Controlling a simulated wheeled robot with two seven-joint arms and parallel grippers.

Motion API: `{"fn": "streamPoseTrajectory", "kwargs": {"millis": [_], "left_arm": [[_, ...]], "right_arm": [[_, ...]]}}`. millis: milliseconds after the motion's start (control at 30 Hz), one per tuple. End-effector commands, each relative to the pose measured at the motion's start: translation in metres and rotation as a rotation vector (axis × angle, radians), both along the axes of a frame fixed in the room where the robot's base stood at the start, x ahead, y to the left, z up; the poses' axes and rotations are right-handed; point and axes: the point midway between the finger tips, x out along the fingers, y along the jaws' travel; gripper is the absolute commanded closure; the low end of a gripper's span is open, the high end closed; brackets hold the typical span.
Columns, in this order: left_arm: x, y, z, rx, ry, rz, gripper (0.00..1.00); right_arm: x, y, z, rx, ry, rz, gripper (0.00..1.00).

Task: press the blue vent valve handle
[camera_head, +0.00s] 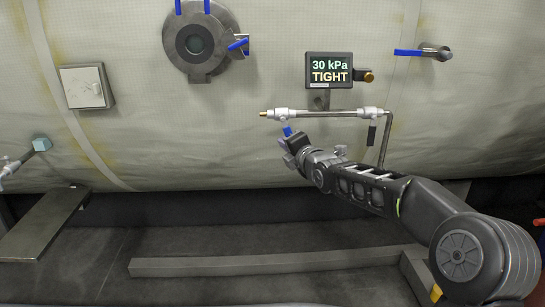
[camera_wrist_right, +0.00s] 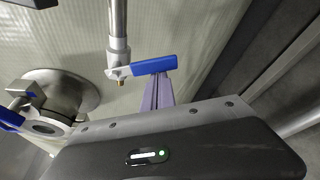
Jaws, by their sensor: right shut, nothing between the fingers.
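The blue vent valve handle (camera_head: 287,131) hangs down from the left valve on the horizontal pipe below the display. In the right wrist view the blue handle (camera_wrist_right: 155,65) sticks out sideways from its valve body at the pipe's end. My right gripper (camera_head: 290,142) is shut and empty, close at the handle's lower end. In the right wrist view its closed fingers (camera_wrist_right: 158,80) reach up to the handle's edge near its middle; I cannot tell whether they touch. My left gripper is not in view.
A display (camera_head: 329,70) reads "30 kPa TIGHT". A black handle (camera_head: 372,135) hangs from the right valve on the pipe. Another blue handle (camera_head: 408,52) is at upper right. A round port (camera_head: 195,45) with blue handles and a grey box (camera_head: 86,87) are at upper left.

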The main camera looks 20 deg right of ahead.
Motion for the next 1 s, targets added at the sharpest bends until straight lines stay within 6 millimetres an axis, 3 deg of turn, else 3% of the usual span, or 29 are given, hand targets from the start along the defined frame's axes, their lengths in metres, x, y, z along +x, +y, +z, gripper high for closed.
{"fn": "streamPoseTrajectory", "kwargs": {"millis": [367, 933, 1000], "left_arm": [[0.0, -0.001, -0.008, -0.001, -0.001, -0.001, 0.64], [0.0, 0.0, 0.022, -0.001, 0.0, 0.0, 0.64], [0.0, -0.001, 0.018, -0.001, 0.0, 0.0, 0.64]], "right_arm": [[-0.005, -0.019, 0.01, -0.348, 0.086, 0.0, 1.0], [-0.009, -0.037, 0.035, -0.869, 0.221, 0.002, 1.0], [-0.009, -0.038, 0.03, -0.867, 0.222, 0.001, 1.0]]}}
